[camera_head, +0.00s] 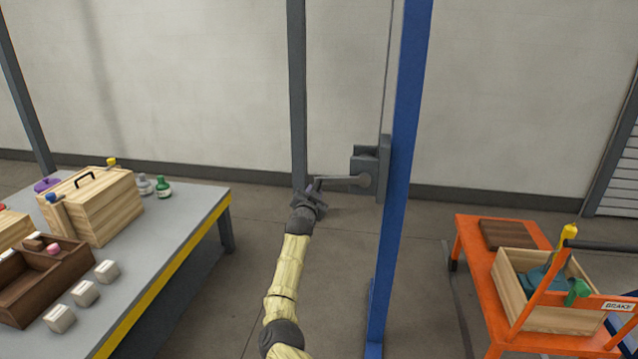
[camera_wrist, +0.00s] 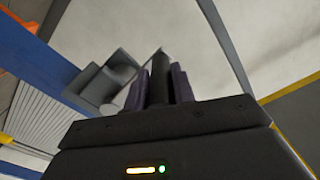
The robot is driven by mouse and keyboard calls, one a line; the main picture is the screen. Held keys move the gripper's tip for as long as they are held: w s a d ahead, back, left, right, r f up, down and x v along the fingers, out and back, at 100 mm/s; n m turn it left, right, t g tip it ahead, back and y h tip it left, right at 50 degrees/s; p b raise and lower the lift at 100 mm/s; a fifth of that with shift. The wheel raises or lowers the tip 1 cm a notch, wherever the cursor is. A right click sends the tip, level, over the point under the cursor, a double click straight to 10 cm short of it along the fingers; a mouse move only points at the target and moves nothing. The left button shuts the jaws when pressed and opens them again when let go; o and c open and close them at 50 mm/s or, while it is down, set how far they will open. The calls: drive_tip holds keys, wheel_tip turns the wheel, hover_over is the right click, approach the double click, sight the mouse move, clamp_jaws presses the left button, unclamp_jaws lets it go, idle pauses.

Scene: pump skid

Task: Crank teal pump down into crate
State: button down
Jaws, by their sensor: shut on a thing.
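The teal pump (camera_head: 541,282) is low inside the wooden crate (camera_head: 508,286) on the orange cart at the right. Its lower part is hidden by the crate wall, so I cannot tell whether it touches the bottom. A green part (camera_head: 577,291) shows beside it at the crate's right side. The grey crank arm (camera_head: 342,181) reaches left from the winch (camera_head: 371,160) on the blue post. My gripper (camera_head: 313,190) is at the crank's outer end. In the wrist view, my gripper's fingers (camera_wrist: 158,88) are shut on the dark crank handle (camera_wrist: 160,75).
The blue post (camera_head: 402,150) stands right of my arm. The orange cart (camera_head: 490,300) carries a brown board (camera_head: 514,235) and a BRAKE label (camera_head: 618,306). A grey table (camera_head: 190,225) with boxes and bottles is at the left. Floor between table and post is clear.

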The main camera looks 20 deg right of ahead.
drive_tip(key=shift+s+d+f+n+p, duration=0.2)
drive_tip(key=shift+d+f+n, duration=0.15)
drive_tip(key=shift+f, duration=0.15)
drive_tip(key=shift+s+d+f+n+p, duration=0.1)
drive_tip(key=shift+d+f+n+p, duration=0.15)
drive_tip(key=shift+f+n, duration=0.15)
drive_tip(key=shift+f, duration=0.1)
drive_tip(key=c, duration=1.2)
unclamp_jaws()
drive_tip(key=shift+d, duration=0.1)
drive_tip(key=shift+o, duration=0.2)
drive_tip(key=r, duration=1)
drive_tip(key=shift+w+a, duration=0.1)
drive_tip(key=shift+a, duration=0.2)
